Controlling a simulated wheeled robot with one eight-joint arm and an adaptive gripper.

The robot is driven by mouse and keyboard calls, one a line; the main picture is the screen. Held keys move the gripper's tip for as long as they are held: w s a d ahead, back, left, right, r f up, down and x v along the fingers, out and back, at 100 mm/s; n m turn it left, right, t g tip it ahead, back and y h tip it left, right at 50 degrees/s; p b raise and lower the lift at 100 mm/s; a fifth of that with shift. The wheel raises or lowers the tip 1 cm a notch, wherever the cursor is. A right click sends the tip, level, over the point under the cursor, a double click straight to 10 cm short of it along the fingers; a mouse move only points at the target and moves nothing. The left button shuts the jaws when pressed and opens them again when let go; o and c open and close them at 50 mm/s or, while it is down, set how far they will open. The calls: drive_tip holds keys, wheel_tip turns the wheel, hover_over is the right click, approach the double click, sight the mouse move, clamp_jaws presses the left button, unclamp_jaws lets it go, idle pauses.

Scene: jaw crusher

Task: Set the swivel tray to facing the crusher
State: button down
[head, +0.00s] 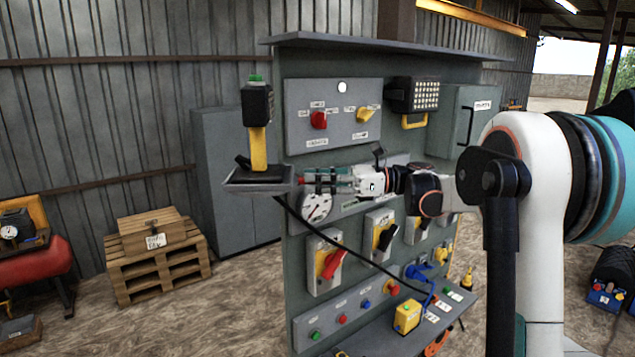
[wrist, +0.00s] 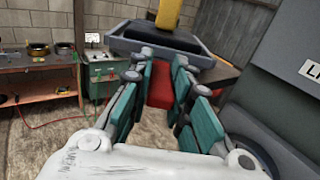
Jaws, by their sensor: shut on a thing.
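The swivel tray (head: 262,187) is a shallow grey tray jutting from the left edge of the control panel. A yellow-handled device (head: 258,148) with a dark head and green top stands in it. In the wrist view the tray (wrist: 122,45) is just ahead of the fingers. My gripper (head: 306,182) reaches from the right across the panel front to the tray's right end. In the wrist view the teal-padded fingers of my gripper (wrist: 160,85) are closed on a red grip (wrist: 160,88) below the tray's near edge. The tray's pivot is not clearly seen.
The panel (head: 300,255) carries a round gauge (head: 316,207), a red switch (head: 328,262), other switches and a black cable (head: 345,250) near my arm. A grey cabinet (head: 228,190) and wooden pallets (head: 160,270) stand left. Open floor lies between pallets and panel.

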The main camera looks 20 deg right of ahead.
drive_tip(key=c, duration=1.5)
unclamp_jaws()
drive_tip(key=v, duration=1.2)
drive_tip(key=shift+w, duration=0.1)
